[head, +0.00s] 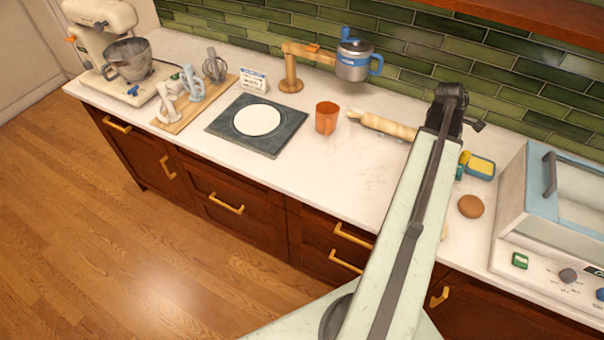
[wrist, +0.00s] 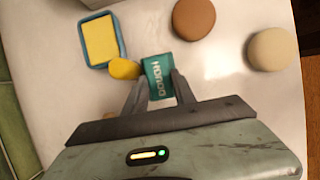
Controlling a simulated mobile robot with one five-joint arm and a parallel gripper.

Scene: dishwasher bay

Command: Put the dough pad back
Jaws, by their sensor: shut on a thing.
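The dough pad, a small teal block (wrist: 160,72) with pale upside-down lettering that seems to read DOUGH, shows in the wrist view. My gripper (wrist: 160,84) is shut on it, with one dark finger on each side. A yellow rounded piece (wrist: 123,68) is right beside the teal block; I cannot tell whether it is joined to it. In the head view, a bit of teal (head: 460,173) shows beside my arm, and my fingers are hidden. Whether the pad is clear of the counter is hard to tell.
Close by are a blue dish with a yellow block (wrist: 101,40), a brown round (wrist: 194,18) and a cream round (wrist: 272,49). A blue-white appliance (head: 550,215) stands right.

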